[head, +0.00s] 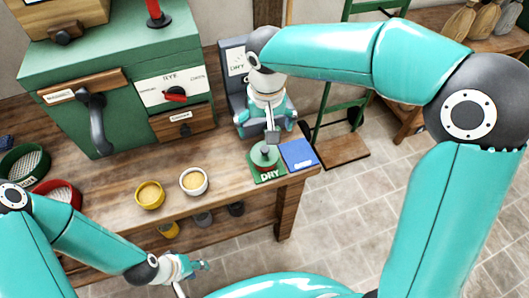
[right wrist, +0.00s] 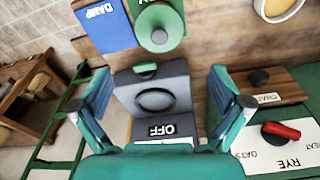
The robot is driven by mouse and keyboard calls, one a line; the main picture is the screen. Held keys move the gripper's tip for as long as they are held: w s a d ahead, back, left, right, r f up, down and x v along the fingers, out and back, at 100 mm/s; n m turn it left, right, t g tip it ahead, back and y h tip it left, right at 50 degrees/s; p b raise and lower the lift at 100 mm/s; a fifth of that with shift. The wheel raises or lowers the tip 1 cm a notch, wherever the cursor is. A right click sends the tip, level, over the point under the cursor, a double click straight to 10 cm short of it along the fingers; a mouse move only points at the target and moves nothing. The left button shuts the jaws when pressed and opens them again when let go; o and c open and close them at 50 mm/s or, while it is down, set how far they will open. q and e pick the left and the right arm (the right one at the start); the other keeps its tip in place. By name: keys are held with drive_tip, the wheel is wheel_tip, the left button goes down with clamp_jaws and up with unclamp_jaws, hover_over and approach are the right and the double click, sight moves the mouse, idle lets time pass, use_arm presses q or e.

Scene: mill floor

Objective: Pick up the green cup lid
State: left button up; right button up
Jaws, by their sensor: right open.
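In the right wrist view the lid (right wrist: 160,24) is at the top, beyond the fingers. My right gripper (head: 272,136) is just above and behind the lid in the head view, and apart from it as far as I can tell. In the right wrist view it (right wrist: 160,100) is open with nothing between its fingers. My left gripper (head: 190,268) is low in front of the table, away from the lid; its finger opening is unclear.
A blue DAMP mat (head: 299,154) lies right of the DRY mat. A white cup (head: 194,181) and a yellow cup (head: 149,195) stand to the left. A grey device marked OFF (right wrist: 152,98) is behind the right gripper. A green machine (head: 120,60) fills the back left.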

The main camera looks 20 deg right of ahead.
sight(263, 150)
drive_tip(key=f, duration=0.5)
drive_tip(key=shift+w+f, duration=0.25)
drive_tip(key=shift+w, duration=0.05)
drive_tip(key=shift+w+a+f+p, duration=0.1)
drive_tip(key=shift+f+p, duration=0.1)
drive_tip(key=shift+f, duration=1.2)
drive_tip(key=shift+w+f+p, duration=0.1)
drive_tip(key=shift+f+p, duration=0.05)
drive_tip(key=shift+f, duration=1.2)
drive_tip(key=shift+s, duration=0.15)
drive_tip(key=c, duration=1.2)
drive_tip(key=shift+s+f, duration=0.1)
drive_tip(key=shift+c, duration=1.4)
